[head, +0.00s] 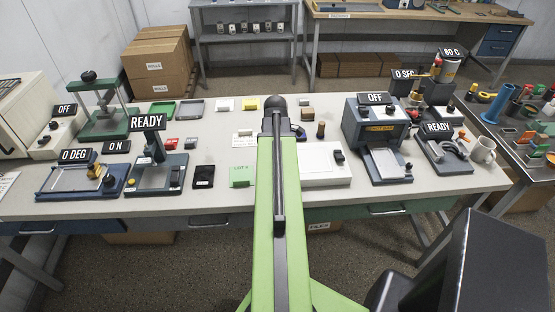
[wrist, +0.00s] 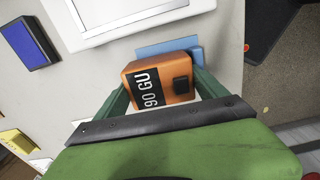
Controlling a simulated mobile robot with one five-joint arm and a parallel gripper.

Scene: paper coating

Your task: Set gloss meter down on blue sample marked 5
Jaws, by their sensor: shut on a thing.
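The gloss meter (wrist: 160,82) is an orange block with a black "90 GU" label and a dark button, seen in the wrist view. My gripper (wrist: 162,86) is shut on it, with a green finger on each side. A flat blue sample (wrist: 168,47) shows just beyond and partly under the meter in that view. Its number is hidden, and I cannot tell whether the meter touches it or hangs above it. In the head view my green arm reaches over the table and hides the meter, the blue sample and the gripper's fingers.
A white framed panel (wrist: 130,15) lies close beyond the blue sample. A blue-faced block (wrist: 28,43) and a yellow piece (wrist: 18,141) lie to the left. The table edge is close on the right. In the head view, instruments stand on both sides of the white table (head: 220,200).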

